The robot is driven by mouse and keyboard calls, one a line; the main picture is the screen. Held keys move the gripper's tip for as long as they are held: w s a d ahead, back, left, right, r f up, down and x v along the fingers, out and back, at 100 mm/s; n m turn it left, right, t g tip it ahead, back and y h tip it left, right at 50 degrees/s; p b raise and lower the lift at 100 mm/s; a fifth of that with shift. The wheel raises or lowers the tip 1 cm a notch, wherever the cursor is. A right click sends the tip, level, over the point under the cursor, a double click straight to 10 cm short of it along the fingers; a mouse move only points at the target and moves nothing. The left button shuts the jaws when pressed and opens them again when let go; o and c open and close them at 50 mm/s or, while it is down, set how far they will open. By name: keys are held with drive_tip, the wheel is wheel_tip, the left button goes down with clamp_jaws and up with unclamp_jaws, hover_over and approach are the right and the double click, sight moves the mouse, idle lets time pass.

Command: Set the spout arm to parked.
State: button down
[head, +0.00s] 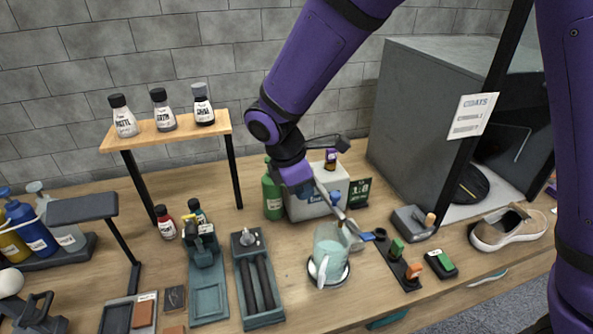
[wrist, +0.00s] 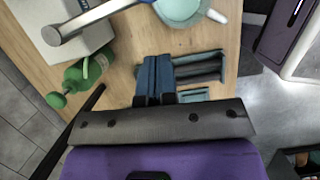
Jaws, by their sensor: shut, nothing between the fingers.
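The spout arm (head: 331,197) is a silver bar. In the head view it slants down to the right from the pale dispenser box (head: 312,205) toward the teal cup (head: 327,257). In the head view my wrist is above the box, and the fingers are hard to make out.
A green bottle (head: 272,196) stands left of the box, and a small dark sign (head: 359,192) to its right. A teal tray with dark rollers (head: 258,285) lies left of the cup. Small blocks (head: 412,270) and a sneaker (head: 508,229) are to the right.

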sight(323, 190)
drive_tip(key=d, duration=0.2)
drive_tip(key=w+d+f, duration=0.1)
drive_tip(key=d, duration=0.1)
drive_tip(key=shift+d, duration=0.1)
idle(0.4)
drive_tip(key=shift+d+n, duration=0.3)
drive_tip(key=shift+d, duration=0.05)
